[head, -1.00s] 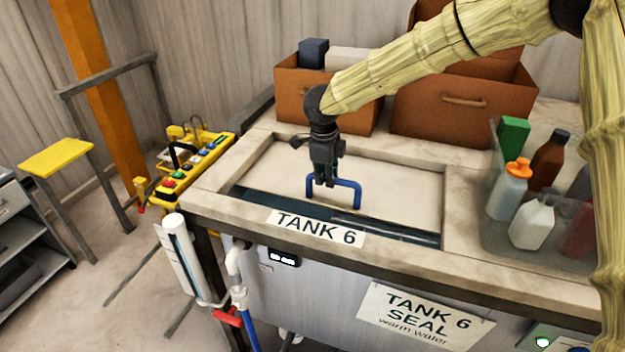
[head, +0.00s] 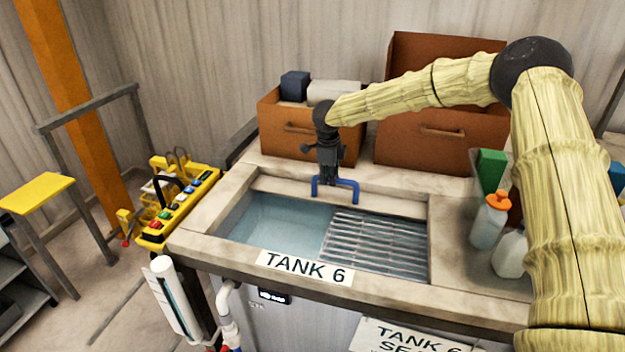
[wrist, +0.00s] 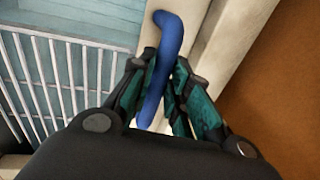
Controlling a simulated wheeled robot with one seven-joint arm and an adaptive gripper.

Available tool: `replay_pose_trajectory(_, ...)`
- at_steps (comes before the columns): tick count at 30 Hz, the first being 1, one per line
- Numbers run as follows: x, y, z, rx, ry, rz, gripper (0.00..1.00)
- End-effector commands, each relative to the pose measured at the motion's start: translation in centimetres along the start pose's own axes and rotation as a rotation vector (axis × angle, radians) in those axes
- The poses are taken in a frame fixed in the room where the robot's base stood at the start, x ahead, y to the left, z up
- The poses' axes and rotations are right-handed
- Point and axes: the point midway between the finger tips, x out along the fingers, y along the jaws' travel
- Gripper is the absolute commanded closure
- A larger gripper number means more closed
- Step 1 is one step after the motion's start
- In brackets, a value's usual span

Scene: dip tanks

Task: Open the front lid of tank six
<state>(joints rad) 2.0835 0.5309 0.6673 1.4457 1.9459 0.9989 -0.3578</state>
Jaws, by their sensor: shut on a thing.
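Tank six (head: 215,200) is a stone-rimmed basin with a "TANK 6" label (head: 304,268) on its front rim. Its lid (head: 270,185) shows as a pale strip along the back of the opening, with water and a metal rack visible in front of it. The lid's blue handle (head: 335,194) is at that back edge. My gripper (head: 329,180) is shut on the blue handle, which also shows between the fingers in the wrist view (wrist: 166,60). Part of the handle is hidden by the fingers.
A metal rack (head: 375,243) covers the right part of the water (head: 275,225). Brown boxes (head: 440,135) stand close behind the tank. Bottles (head: 490,222) stand at the right, partly behind my arm. A yellow control panel (head: 180,205) is at the left.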

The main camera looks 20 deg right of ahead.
Motion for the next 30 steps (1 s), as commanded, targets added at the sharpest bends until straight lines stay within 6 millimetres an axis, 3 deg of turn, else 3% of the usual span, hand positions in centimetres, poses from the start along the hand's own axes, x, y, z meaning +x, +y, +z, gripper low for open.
replay_pose_trajectory(3,-0.44,-0.79,-0.44,0.008,-0.004,-0.005,1.0)
replay_pose_trajectory(14,-0.4,-0.88,-0.52,0.009,-0.004,-0.005,1.0)
replay_pose_trajectory(15,-0.41,-0.87,-0.52,0.009,-0.004,-0.005,0.78)
replay_pose_trajectory(18,-0.31,-0.8,-0.54,0.008,-0.003,-0.004,0.6)
replay_pose_trajectory(30,-0.42,-0.65,-0.61,0.008,-0.001,-0.001,0.6)
